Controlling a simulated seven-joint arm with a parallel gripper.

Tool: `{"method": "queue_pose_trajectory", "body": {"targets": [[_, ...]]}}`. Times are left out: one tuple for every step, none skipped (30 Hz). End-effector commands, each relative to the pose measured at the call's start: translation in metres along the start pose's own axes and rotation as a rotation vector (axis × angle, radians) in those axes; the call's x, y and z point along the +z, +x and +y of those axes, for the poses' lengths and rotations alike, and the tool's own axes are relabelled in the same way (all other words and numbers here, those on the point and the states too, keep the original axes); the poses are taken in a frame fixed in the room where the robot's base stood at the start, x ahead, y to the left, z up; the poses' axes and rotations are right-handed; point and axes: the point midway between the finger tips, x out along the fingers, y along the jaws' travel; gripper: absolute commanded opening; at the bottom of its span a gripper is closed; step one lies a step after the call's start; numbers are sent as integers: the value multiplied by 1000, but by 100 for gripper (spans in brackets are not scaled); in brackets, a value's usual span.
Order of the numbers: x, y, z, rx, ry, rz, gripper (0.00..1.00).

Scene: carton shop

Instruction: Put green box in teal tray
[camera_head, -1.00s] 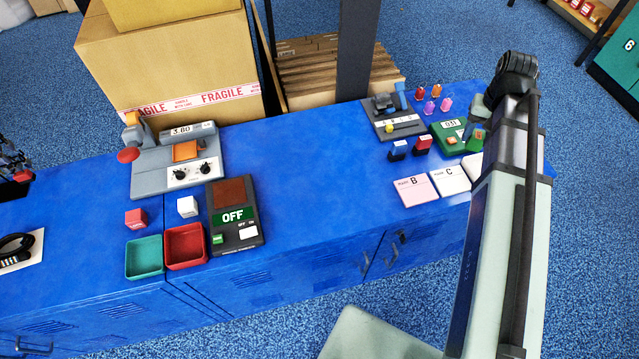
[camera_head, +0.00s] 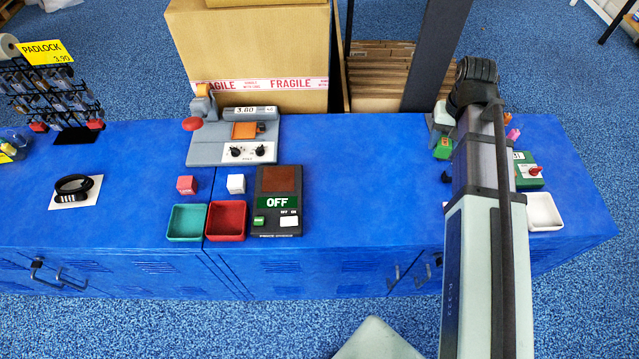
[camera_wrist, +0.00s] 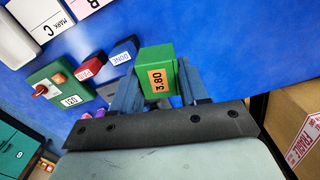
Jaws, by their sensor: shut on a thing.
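In the head view my gripper (camera_head: 443,127) is partly hidden behind my arm, at the right part of the blue counter and apart from the trays. The teal tray (camera_head: 187,238) stands empty near the counter's front edge at left. The red tray (camera_head: 226,237) stands directly to its right, also empty.
A pink-red cube (camera_head: 187,185) and a white cube (camera_head: 236,184) stand behind the trays. A dark OFF panel (camera_head: 278,215), a grey scale (camera_head: 225,150) and a padlock rack (camera_head: 50,95) stand nearby. A white tray (camera_head: 545,224) is at right. The counter's middle is clear.

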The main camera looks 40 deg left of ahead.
Motion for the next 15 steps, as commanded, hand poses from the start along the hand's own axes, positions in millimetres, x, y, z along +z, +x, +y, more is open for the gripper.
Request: {"method": "queue_pose_trajectory", "body": {"targets": [[-1, 0, -17, 0, -28, -1, 10], [-1, 0, -26, 1, -42, -1, 10], [0, 1, -38, 1, -61, -1, 10], [0, 1, -47, 1, -75, -2, 10], [0, 1, -56, 1, -90, -2, 10], [1, 1, -67, 1, -109, -2, 10], [2, 1, -76, 1, -123, -3, 10], [2, 2, -85, 2, -137, -3, 10], [4, 2, -96, 2, -156, -3, 10], [5, 2, -105, 2, -170, -4, 10], [6, 2, -114, 2, -185, -4, 10], [8, 2, -126, 3, -204, -5, 10], [9, 3, -134, 3, -218, -5, 10], [10, 3, -143, 3, -233, -5, 10], [13, 3, -155, 3, -252, -6, 10]]}}
